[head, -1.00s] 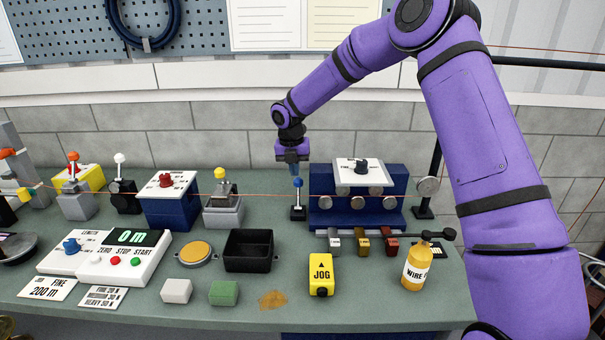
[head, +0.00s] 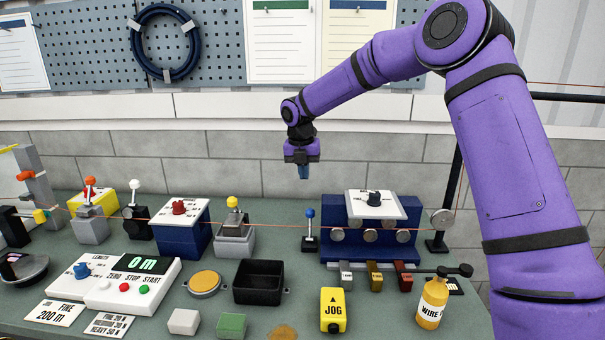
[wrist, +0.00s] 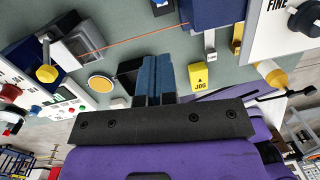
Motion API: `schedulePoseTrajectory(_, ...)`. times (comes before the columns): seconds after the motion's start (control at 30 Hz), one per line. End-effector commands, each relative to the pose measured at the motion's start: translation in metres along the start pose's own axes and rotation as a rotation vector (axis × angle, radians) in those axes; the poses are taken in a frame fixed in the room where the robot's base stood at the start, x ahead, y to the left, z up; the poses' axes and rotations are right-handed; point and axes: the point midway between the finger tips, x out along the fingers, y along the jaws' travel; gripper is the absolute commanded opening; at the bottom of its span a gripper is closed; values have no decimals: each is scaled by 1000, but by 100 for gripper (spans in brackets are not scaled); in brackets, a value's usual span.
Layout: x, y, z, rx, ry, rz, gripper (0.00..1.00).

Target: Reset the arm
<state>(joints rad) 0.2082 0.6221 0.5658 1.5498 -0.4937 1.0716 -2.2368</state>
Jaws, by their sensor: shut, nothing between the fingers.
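My gripper (head: 303,172) hangs from the purple arm in the head view, fingers pointing down, in front of the grey block wall. It is above the bench, higher than the blue-knobbed lever (head: 310,230) and apart from it. Its blue fingers are together with nothing between them. In the wrist view the shut fingers (wrist: 156,72) point over the bench, with the black tray (wrist: 128,75) partly hidden behind them.
The green bench (head: 262,240) carries a navy roller block (head: 330,218), a counter box (head: 125,285), a yellow JOG box (head: 333,310) and a wire bottle (head: 432,300). An orange wire (head: 275,225) runs across above the bench. The air around my gripper looks clear.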

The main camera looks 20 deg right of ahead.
Motion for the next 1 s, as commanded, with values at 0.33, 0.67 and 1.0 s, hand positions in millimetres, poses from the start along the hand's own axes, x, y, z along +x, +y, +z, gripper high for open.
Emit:
schedulePoseTrajectory(0.33,-51,-27,-34,276,-59,-17,0)
schedulePoseTrajectory(0.67,-120,-84,-103,810,-142,17,0)
schedulePoseTrajectory(1.0,-167,-149,-183,1391,-176,131,0)
